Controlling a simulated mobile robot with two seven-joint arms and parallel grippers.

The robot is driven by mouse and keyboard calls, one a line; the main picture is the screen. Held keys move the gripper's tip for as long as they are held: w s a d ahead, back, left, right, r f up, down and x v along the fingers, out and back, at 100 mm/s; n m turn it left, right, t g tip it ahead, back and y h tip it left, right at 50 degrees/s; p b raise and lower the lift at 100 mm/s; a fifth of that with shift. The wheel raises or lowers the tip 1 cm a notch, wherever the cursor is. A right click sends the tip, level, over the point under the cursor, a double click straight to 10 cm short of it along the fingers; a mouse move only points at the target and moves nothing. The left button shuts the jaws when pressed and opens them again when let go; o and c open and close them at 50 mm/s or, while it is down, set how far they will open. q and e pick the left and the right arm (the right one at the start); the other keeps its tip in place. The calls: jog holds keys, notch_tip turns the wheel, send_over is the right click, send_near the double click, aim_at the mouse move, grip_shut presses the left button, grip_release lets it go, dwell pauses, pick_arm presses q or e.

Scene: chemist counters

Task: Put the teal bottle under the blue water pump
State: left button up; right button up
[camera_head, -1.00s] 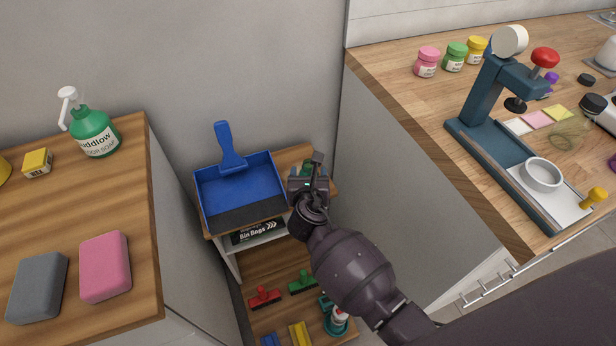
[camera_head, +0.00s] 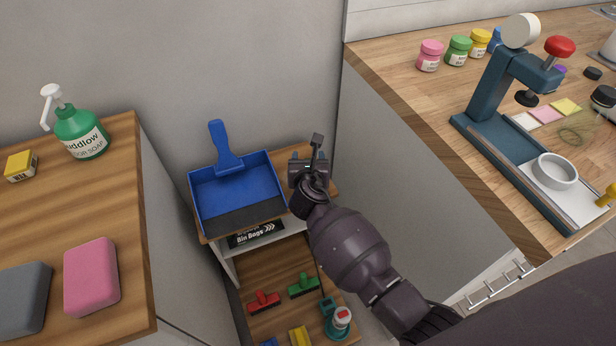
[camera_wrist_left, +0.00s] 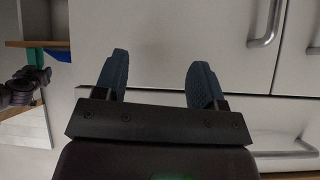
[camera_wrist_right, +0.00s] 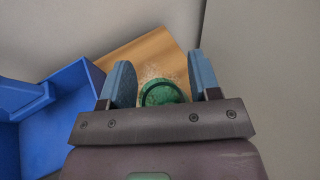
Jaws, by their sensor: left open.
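A teal bottle (camera_head: 337,321) with a red and white top stands low on the shelf unit. My right gripper (camera_head: 308,168) is over the unit's top shelf, right of a blue dustpan. In the right wrist view, a round green object (camera_wrist_right: 162,93) shows between the open fingers of my right gripper (camera_wrist_right: 163,82), with gaps on both sides; I cannot tell what it is. My left gripper (camera_wrist_left: 160,72) is open and empty in front of white drawers, outside the head view. I cannot make out a blue water pump.
The blue dustpan (camera_head: 238,196) lies beside my right gripper; a grey cabinet side (camera_head: 400,165) rises on the other side. A dark blue press (camera_head: 500,95) stands on the right counter. A green soap bottle (camera_head: 80,132) and a pink sponge (camera_head: 91,275) are on the left counter.

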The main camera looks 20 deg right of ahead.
grip_shut()
